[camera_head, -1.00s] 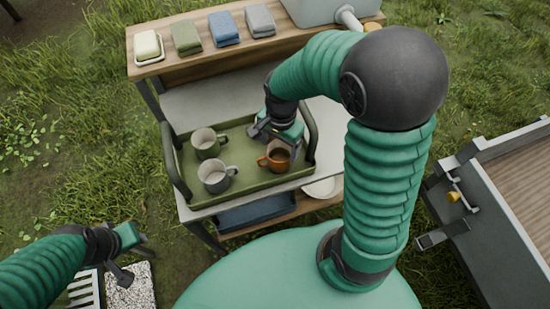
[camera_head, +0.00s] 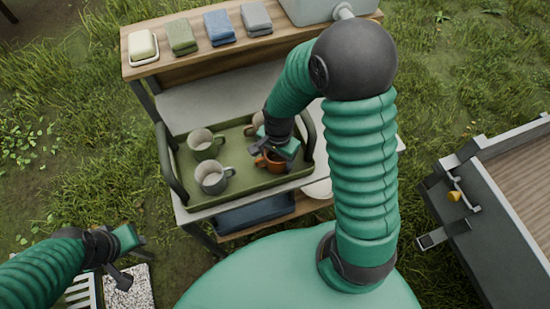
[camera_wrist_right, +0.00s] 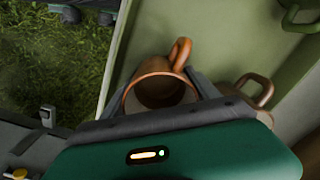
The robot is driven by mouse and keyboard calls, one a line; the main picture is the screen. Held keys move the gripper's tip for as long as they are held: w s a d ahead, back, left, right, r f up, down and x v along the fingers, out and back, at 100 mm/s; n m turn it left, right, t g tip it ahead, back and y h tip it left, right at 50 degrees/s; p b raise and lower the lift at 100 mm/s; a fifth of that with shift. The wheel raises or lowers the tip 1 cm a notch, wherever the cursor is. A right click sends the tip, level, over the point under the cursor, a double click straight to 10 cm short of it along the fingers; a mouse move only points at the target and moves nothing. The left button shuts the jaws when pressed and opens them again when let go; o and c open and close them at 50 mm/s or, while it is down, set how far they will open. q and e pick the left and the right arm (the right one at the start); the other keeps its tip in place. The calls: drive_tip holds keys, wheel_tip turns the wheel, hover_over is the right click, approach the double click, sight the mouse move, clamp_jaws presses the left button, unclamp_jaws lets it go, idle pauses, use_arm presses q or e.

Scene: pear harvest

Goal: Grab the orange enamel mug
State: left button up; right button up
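The orange enamel mug (camera_head: 273,164) stands upright at the right front of the green tray (camera_head: 240,187), partly covered by my right gripper (camera_head: 273,149). In the right wrist view the mug (camera_wrist_right: 158,88) shows its rim and inside, with its handle toward the top. The right gripper's fingers (camera_wrist_right: 160,100) are spread, one on each side of the mug; I cannot tell whether they touch it. My left gripper (camera_head: 136,261) is open and empty, low at the left, away from the tray.
Two grey-white mugs (camera_head: 205,144) (camera_head: 213,177) stand left in the tray. Another mug (camera_head: 254,123) is partly hidden behind my right gripper; a brownish mug (camera_wrist_right: 252,90) shows beside the right finger. Folded cloths (camera_head: 220,28) and soap (camera_head: 142,45) lie on the shelf behind.

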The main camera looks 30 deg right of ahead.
drive_tip(key=c, duration=0.6)
drive_tip(key=shift+o, duration=0.2)
